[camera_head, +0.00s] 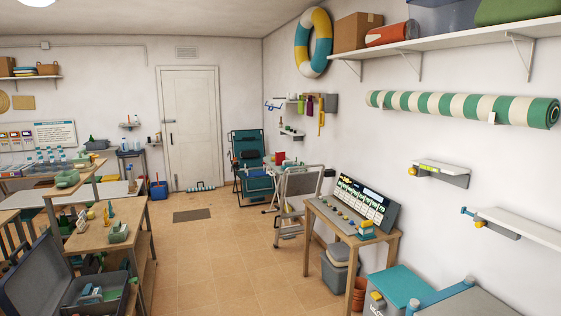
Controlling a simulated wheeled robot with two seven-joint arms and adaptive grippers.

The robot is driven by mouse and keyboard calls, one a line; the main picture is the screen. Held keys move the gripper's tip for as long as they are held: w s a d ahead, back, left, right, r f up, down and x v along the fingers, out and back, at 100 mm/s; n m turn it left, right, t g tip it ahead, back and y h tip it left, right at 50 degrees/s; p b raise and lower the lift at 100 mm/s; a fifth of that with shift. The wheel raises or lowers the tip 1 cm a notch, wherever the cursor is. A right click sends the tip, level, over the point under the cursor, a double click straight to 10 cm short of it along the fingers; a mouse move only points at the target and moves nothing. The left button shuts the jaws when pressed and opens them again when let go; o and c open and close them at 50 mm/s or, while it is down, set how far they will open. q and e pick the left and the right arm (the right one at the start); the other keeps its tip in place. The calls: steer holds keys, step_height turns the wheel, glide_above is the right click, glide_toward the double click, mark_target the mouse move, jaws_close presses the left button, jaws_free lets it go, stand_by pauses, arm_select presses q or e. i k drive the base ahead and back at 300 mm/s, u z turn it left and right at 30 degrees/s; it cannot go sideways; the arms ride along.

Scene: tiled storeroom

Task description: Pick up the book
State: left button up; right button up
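No book can be made out for certain in the head view. A small red upright item (280,157) stands on a little table by the far wall, too small to tell whether it is a book. Some small teal and yellow items (366,228) lie at the front of the wooden desk (340,245) on the right, and their kind is unclear. Neither of my grippers is in view.
Wooden workbenches (103,238) with several small items stand on the left, with an open dark case (98,297) in front. A folding step stool (294,205) and a teal chair (250,160) stand ahead. Tiled floor (215,265) lies clear in the middle.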

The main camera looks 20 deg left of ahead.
mark_target(279, 155)
steer(key=u, duration=1)
steer(key=i, duration=8.6)
steer(key=z, duration=1.25)
steer(key=i, duration=1.55)
steer(key=u, duration=0.1)
